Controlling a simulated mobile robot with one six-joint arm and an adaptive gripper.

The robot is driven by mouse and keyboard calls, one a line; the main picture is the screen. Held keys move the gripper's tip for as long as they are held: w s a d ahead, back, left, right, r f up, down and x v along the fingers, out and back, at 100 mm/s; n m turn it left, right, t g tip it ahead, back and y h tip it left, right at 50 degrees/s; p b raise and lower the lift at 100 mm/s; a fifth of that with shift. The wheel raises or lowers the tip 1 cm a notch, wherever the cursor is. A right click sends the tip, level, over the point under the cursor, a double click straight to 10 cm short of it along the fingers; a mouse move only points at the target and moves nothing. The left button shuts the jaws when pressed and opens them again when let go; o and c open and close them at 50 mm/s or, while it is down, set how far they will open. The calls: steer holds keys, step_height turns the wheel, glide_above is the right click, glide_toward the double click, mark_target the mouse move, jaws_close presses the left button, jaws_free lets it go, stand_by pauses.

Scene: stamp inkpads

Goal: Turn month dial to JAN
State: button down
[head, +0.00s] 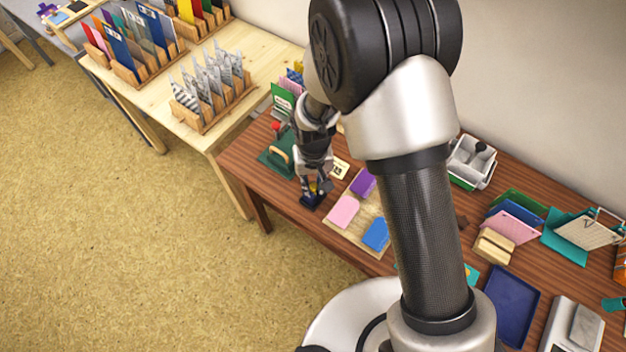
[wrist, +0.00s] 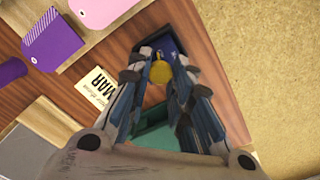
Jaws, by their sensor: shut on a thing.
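My gripper (head: 315,184) points down at the front edge of the brown table, left of my arm column. In the wrist view its fingers (wrist: 162,77) are closed around a round yellow dial (wrist: 161,72). The dial is on a dark blue device (head: 311,202), which also shows past the fingertips in the wrist view (wrist: 168,45). No month lettering on the device can be read, as the fingers cover much of it.
A wooden tray (head: 352,196) with pink, purple and blue pads lies right of the gripper. A green pad (head: 268,166) with a wooden handle is to the left. The blue device is close to the table's front edge. Racks of cards stand on the pale table (head: 140,95).

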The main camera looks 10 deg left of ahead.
mark_target(313, 185)
steer(key=m, duration=0.6)
steer(key=shift+m, duration=0.3)
steer(key=m, duration=0.6)
steer(key=shift+m+p, duration=0.3)
steer(key=shift+p, duration=0.05)
steer(key=c, duration=1.4)
jaws_free()
step_height(313, 185, up, 12)
